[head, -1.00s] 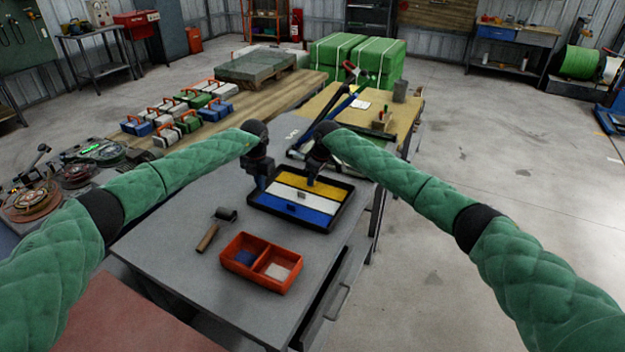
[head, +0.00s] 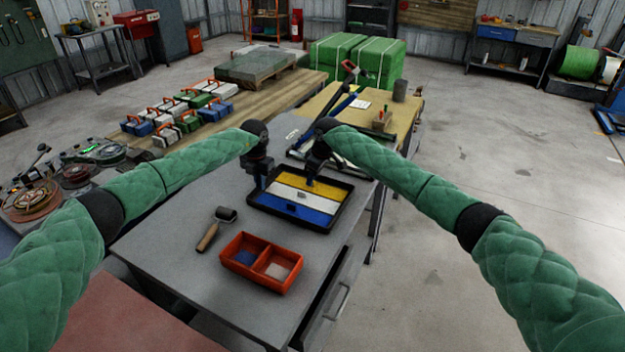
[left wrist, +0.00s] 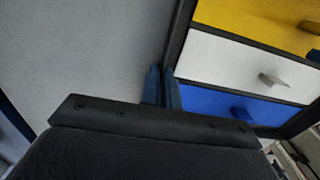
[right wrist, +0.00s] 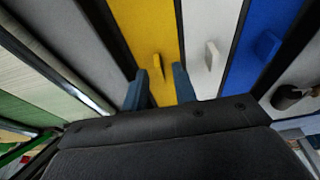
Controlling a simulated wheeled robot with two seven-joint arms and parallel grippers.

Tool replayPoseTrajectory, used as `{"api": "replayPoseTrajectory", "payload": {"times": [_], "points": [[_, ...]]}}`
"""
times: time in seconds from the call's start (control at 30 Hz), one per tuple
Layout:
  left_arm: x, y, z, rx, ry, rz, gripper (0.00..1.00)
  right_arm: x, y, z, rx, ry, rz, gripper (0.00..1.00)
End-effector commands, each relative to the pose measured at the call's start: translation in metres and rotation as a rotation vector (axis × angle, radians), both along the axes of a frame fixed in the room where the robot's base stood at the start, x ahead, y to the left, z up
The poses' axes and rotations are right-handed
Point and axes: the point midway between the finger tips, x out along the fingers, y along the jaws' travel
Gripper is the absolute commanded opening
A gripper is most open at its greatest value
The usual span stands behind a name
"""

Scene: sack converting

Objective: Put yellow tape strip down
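A black tray (head: 338,222) on the grey table holds three flat strips side by side. The yellow tape strip (head: 333,189) lies along the far side, the white strip (head: 318,196) in the middle, the blue strip (head: 305,211) nearest. Each has a small raised tab. My right gripper (head: 310,182) is low over the yellow strip.
The table's left part is clear.

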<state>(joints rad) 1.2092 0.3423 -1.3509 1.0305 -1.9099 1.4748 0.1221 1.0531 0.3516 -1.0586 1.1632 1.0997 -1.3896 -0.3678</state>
Motion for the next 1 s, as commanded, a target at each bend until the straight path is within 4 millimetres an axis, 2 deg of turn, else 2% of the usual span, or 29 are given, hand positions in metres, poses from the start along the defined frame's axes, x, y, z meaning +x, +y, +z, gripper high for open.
{"api": "replayPoseTrajectory", "payload": {"times": [0.3, 0.5, 0.7, 1.0], "points": [[0.0, 0.0, 0.0, 0.0, 0.0, 0.0, 0.0, -0.008, -0.014, 0.059, 0.001, -0.003, 0.0, 0.28], [0.0, 0.0, 0.0, 0.0, 0.0, 0.0, 0.0, -0.012, -0.021, 0.089, 0.001, -0.003, 0.0, 0.28], [0.0, 0.0, 0.0, 0.0, 0.0, 0.0, 0.0, -0.014, -0.025, 0.102, 0.0, -0.001, 0.0, 0.28], [0.0, 0.0, 0.0, 0.0, 0.0, 0.0, 0.0, -0.014, -0.025, 0.104, 0.0, -0.001, 0.0, 0.28]]}}
